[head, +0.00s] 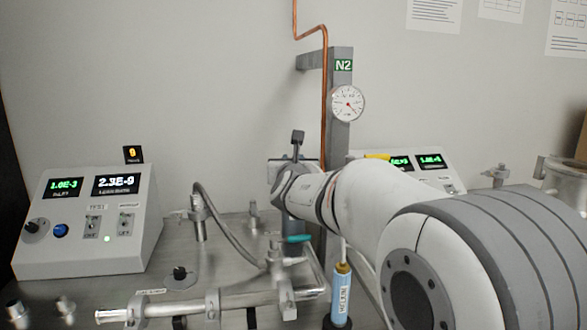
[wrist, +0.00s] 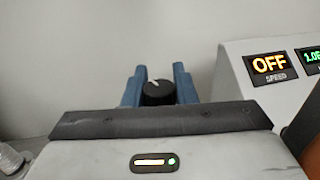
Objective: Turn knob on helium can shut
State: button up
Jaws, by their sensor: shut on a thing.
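The helium can (head: 341,296) is a slim light blue cylinder with a lettered label, upright in the head view below my arm. A thin pale tube rises from its brass-coloured top. In the wrist view, a black round knob (wrist: 158,93) with a white pointer mark sits between the two blue fingers of my gripper (wrist: 158,84). The pointer leans up and to the left. My gripper is shut on this knob. What the knob is mounted on is hidden behind the gripper body. In the head view my arm hides the fingers and the held knob.
A control box (head: 85,225) with lit displays stands at left. A second display box (head: 430,165) is partly behind my arm; it also shows in the wrist view (wrist: 236,75). A post (head: 341,150) carries a round gauge (head: 347,103). Metal piping (head: 215,302) crosses the front.

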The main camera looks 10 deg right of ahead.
jog(key=shift+r, duration=0.1)
jog(key=o, duration=1)
jog(key=shift+s, duration=0.1)
jog(key=s+a, duration=0.1)
jog(key=s, duration=0.6)
jog(key=shift+s+a, duration=0.2)
jog(key=shift+s, duration=0.05)
